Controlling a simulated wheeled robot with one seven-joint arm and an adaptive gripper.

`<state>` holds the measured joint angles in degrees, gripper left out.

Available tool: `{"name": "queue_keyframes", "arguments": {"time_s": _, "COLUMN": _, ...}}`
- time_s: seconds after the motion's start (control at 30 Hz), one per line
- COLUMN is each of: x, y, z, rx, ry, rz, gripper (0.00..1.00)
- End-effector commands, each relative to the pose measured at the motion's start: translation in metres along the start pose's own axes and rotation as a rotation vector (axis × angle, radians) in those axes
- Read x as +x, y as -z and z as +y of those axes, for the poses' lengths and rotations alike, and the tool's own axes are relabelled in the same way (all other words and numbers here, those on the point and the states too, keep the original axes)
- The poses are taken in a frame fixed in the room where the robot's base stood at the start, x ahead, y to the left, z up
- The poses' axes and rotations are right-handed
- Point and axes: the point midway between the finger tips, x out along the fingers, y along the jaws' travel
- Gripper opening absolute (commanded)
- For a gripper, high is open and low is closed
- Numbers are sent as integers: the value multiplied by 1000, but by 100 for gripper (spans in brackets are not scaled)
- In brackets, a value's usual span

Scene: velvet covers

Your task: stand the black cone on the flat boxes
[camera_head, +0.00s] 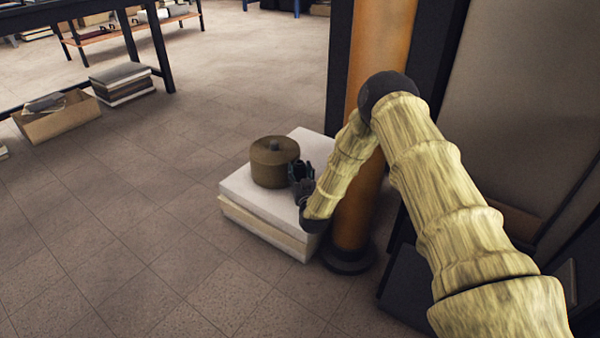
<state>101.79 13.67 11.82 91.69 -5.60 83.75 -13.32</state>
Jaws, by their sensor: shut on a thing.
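The flat boxes (240,190) are pale, stacked low on the floor left of the orange column. My gripper (300,175) is over their right part, close beside a brown round lidded pot. It is shut on a small dark thing, which looks like the black cone (296,169). Gripper and cone are both dark, so the cone's outline, its tilt and whether it touches the boxes cannot be told. My forearm hides part of the boxes' right side.
The boxes' front left top is bare. Open tiled floor (130,230) lies left.

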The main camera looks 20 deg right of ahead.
Motion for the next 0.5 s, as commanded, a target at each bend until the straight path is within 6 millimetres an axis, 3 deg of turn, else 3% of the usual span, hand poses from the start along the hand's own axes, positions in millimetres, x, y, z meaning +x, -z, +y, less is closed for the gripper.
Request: {"name": "queue_keyframes", "arguments": {"time_s": 0.5, "x": -1, "y": -10, "z": 0, "rx": 0, "ry": 0, "rz": 1, "gripper": 21}}
